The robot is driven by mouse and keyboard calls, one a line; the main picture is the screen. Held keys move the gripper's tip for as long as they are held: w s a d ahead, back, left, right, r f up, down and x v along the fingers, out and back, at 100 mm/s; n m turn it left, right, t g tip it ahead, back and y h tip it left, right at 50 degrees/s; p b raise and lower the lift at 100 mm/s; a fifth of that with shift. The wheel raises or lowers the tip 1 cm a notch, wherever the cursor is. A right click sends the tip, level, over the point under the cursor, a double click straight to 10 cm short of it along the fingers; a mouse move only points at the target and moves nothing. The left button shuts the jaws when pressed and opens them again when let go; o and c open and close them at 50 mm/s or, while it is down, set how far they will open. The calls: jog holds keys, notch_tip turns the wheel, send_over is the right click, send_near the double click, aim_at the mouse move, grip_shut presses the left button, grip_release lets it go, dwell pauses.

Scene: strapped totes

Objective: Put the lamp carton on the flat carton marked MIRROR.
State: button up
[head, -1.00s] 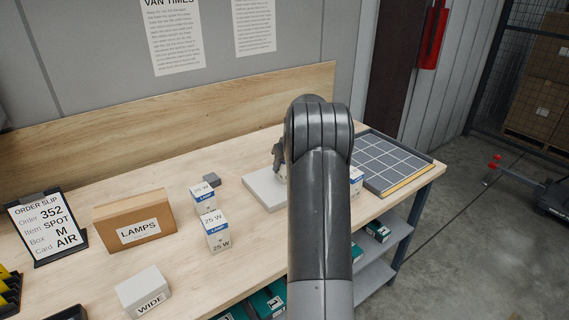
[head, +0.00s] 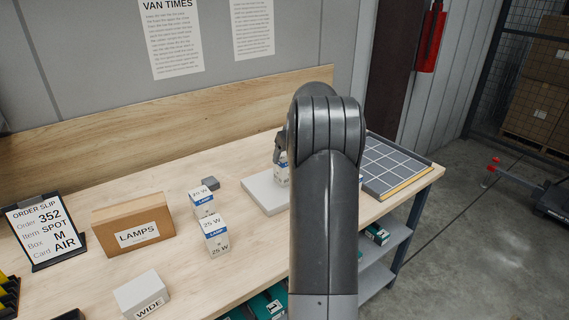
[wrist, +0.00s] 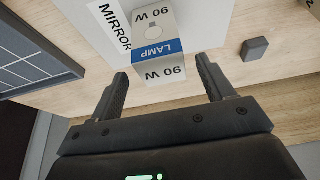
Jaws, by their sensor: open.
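The flat white carton marked MIRROR (head: 260,194) lies on the bench, partly behind my arm; its surface and lettering show in the wrist view (wrist: 62,28). A lamp carton marked 90 W with a blue LAMP band (wrist: 158,48) appears to stand on it; its base contact is not clear. The same carton shows in the head view (head: 282,174), left of my arm. My gripper (wrist: 162,70) is open, its fingertips apart on either side of the carton's near end, with visible gaps. In the head view the gripper is mostly hidden by my arm.
A small grey block (head: 210,183) lies behind. A gridded tray (head: 391,166) sits at the right end.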

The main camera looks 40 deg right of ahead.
jog(key=s+a+r, duration=0.5)
jog(key=a, duration=0.3)
jog(key=s+a+r, duration=0.4)
jog(key=s+a, duration=0.1)
jog(key=a, duration=0.4)
jog(key=s+a+r, duration=0.5)
jog(key=a, duration=0.3)
jog(key=s+a+f, duration=0.3)
jog(key=s+a, duration=0.3)
jog(key=s, duration=0.4)
jog(key=s+a+f+t, duration=0.1)
jog(key=s+a+f, duration=0.2)
jog(key=s+a, duration=0.3)
jog(key=s, duration=0.4)
